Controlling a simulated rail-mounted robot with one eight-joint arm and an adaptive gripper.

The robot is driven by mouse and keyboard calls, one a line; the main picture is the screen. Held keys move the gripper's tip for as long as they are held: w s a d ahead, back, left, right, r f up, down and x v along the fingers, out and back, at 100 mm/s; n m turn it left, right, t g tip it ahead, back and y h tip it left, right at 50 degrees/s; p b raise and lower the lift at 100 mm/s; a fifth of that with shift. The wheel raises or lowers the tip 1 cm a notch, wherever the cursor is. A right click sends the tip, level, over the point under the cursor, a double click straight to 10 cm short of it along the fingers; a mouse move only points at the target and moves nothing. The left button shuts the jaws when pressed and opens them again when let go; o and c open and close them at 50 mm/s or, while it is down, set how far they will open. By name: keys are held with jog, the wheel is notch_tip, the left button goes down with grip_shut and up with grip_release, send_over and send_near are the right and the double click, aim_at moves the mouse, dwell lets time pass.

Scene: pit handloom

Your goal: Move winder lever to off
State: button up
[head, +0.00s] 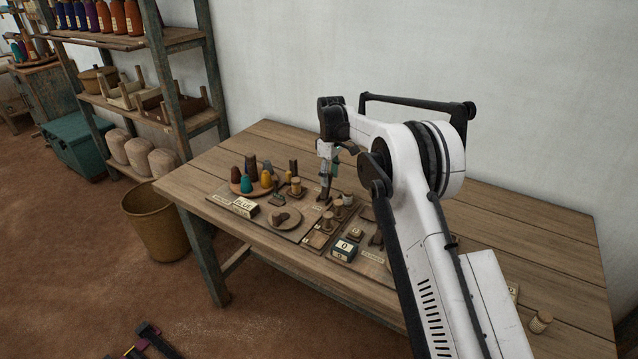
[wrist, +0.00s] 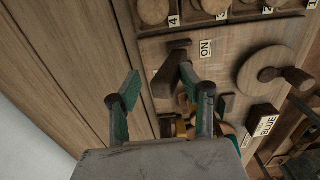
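The winder lever (wrist: 172,68) is a dark brown wooden handle standing on a wooden board, with an "ON" label (wrist: 206,48) beside its base in the wrist view. In the head view the lever (head: 326,193) is a small dark upright under my gripper (head: 328,170), partly hidden by it. In the wrist view my gripper (wrist: 160,76) is open, with its two teal-padded fingers apart. The lever shows in the gap between them, nearer the right finger. I cannot tell whether a finger touches it. No "off" label is readable.
A round crank disc (wrist: 262,80) and a "BLUE" block (wrist: 263,118) are near the lever. Numbered compartments with spools (wrist: 153,10) line the board. A plate of coloured cones (head: 240,187) stands left in the head view. The table's back (head: 270,130) is clear.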

jog(key=shift+a+r, duration=0.1)
jog(key=shift+r+p, duration=0.9)
jog(key=shift+r, duration=2.25)
jog(key=shift+s+r, duration=0.1)
jog(key=shift+r, duration=0.15)
jog(key=s+d+r+m+t+b, duration=0.1)
jog(key=s+d+r+m, duration=0.1)
jog(key=s+d+r, duration=0.55)
jog(key=s+d+r+m+t, duration=0.2)
jog(key=s+d+r+m, duration=0.15)
jog(key=s+r, duration=0.6)
jog(key=s+d+r+m+t, duration=0.1)
jog(key=s+d+r, duration=0.15)
jog(key=s, duration=0.45)
jog(key=s+d+r+m+t, duration=0.1)
jog(key=s+d+r, duration=0.1)
jog(key=s+d, duration=0.35)
jog(key=s+d+f+m, duration=0.1)
jog(key=s+f, duration=0.2)
jog(key=s, duration=0.4)
jog(key=s+d+f+m+t+b, duration=0.1)
jog(key=s+f+m, duration=0.1)
jog(key=s, duration=0.6)
jog(key=s+d+f+m+t, duration=0.1)
jog(key=s+f, duration=0.3)
jog(key=s, duration=0.4)
jog(key=shift+d+f+m+b, duration=0.25)
jog(key=shift+d+m+b, duration=0.1)
jog(key=shift+d+m, duration=0.15)
